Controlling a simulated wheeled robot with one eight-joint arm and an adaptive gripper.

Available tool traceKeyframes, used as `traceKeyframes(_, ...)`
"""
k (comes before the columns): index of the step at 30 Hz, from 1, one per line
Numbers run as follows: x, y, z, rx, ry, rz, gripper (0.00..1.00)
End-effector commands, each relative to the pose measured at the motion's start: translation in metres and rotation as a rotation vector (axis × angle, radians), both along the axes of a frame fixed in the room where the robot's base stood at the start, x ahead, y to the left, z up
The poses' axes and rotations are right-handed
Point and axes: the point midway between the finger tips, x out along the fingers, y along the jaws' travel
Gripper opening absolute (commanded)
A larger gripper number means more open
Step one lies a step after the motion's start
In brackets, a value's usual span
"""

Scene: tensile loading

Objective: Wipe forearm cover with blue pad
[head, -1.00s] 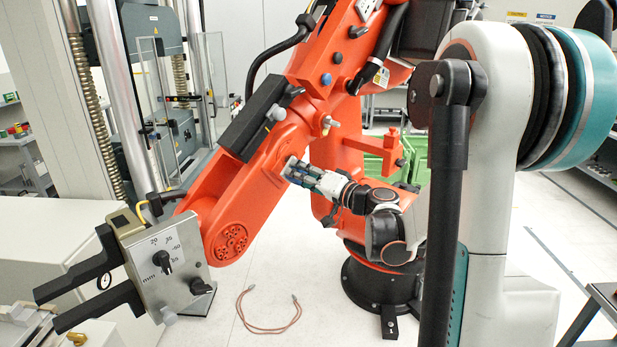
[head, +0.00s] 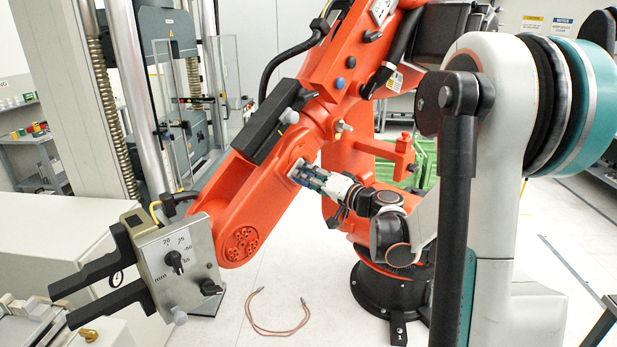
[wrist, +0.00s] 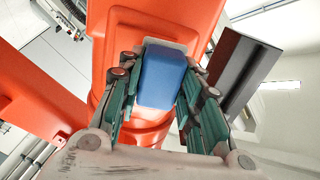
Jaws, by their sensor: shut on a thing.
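The large orange robot's forearm (head: 275,175) slopes from upper right to lower left in the head view. Its orange cover also fills the middle of the wrist view (wrist: 135,30). My gripper (head: 302,172) reaches the forearm's side near its upper part. In the wrist view its green-sided fingers (wrist: 160,95) are shut on the blue pad (wrist: 162,75). The pad's far end, with a pale plate or edge behind it, lies at the orange surface. Whether it presses on the cover I cannot tell.
A grey box with a dial and black jaws (head: 180,262) is at the forearm's lower end. A black bar (head: 265,130) runs along the forearm's upper side. A reddish cable (head: 275,328) lies on the floor. A green crate (head: 425,165) stands behind.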

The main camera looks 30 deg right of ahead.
Motion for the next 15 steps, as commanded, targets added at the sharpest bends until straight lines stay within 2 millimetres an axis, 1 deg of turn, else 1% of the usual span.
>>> traceKeyframes(15, 0.0092, 0.0027, -0.0001, 0.000, -0.001, 0.001, 0.14)
